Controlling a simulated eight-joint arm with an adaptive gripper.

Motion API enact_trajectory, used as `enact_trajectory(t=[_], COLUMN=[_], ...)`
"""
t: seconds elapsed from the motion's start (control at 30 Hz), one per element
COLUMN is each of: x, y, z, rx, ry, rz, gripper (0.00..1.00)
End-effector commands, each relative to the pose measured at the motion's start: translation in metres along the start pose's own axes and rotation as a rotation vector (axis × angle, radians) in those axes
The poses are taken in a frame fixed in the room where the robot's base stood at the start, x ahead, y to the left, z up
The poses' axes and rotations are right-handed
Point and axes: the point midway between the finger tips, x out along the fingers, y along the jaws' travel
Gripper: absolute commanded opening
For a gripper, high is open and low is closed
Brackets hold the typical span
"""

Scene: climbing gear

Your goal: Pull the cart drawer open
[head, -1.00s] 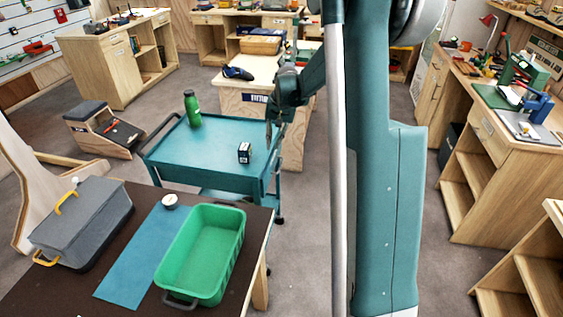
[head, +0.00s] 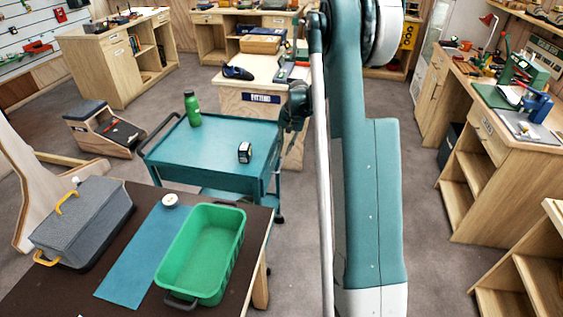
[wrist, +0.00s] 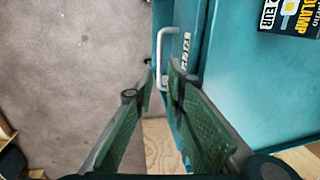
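The teal cart (head: 212,150) stands behind the front table in the head view, its drawer face out of sight there. In the wrist view, the drawer front (wrist: 186,65) is a teal panel with pale lettering, and its light grey handle (wrist: 159,48) sticks out to the left. My gripper (wrist: 161,72) has green-padded fingers spread apart, with a gap between the tips. The handle's lower part shows between the fingertips. I cannot tell whether either finger touches it. In the head view, the dark end of my arm is beside the cart's right end, and the fingertips are not clear.
A green bottle (head: 192,108) and a small box (head: 244,152) stand on the cart top. A green bin (head: 205,252) and grey toolbox (head: 85,222) are on the front table. A wooden bench (head: 262,100) stands close behind the cart. Grey floor is open right of the cart.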

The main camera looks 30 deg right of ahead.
Motion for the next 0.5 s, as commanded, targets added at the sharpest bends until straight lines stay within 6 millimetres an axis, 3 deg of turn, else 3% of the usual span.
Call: enact_trajectory(t=[0.27,0.5], x=[0.004,0.024], y=[0.0,0.0], z=[0.0,0.0], rx=[0.0,-0.001], ry=[0.0,0.001], rz=[0.0,0.0], gripper=[0.13,0.13])
